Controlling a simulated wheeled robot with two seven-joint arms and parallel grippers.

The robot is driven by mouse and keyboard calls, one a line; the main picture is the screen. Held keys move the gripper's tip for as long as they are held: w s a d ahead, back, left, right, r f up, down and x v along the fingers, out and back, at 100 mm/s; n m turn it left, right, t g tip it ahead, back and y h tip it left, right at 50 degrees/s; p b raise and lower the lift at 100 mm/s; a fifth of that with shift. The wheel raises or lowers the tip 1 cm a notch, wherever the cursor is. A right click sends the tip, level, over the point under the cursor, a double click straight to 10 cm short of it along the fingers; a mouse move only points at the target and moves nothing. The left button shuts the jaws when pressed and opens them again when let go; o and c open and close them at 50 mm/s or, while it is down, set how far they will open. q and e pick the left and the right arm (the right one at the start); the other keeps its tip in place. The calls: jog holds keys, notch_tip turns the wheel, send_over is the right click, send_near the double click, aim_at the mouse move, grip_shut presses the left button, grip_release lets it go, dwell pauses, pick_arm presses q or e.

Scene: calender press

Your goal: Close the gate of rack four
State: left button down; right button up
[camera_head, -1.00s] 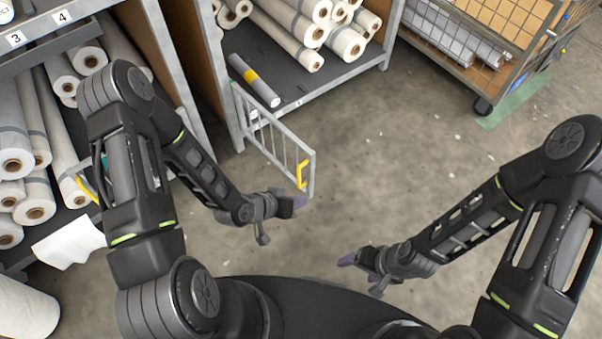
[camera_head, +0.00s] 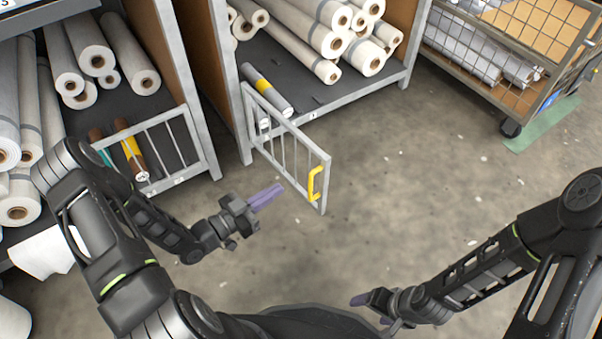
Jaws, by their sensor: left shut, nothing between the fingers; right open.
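A grey barred gate (camera_head: 286,137) with a yellow handle (camera_head: 314,184) stands swung out from the front of the middle rack (camera_head: 224,80). It is attached at that rack's left post, and its free end points toward me. No number for this rack is readable now. My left gripper (camera_head: 268,197) is shut and empty, just left of the gate's free end, with its purple fingers pointing toward the gate. A gap shows between the fingers and the handle. My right gripper (camera_head: 358,299) is open and empty over the floor at the lower middle, away from the gate.
Another barred gate (camera_head: 167,122) lies across the front of the left rack (camera_head: 205,140), partly behind my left arm. White rolls (camera_head: 340,45) fill the racks, and a grey roll with a yellow band (camera_head: 266,86) lies by the open gate. A wire cart (camera_head: 510,128) stands upper right. Floor right of the gate is clear.

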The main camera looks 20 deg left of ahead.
aim_at(323, 160)
pick_arm(q)
jog(key=b+x, duration=0.3)
jog(key=x, duration=1.1)
jog(key=shift+s, duration=0.1)
jog(key=shift+d, duration=0.1)
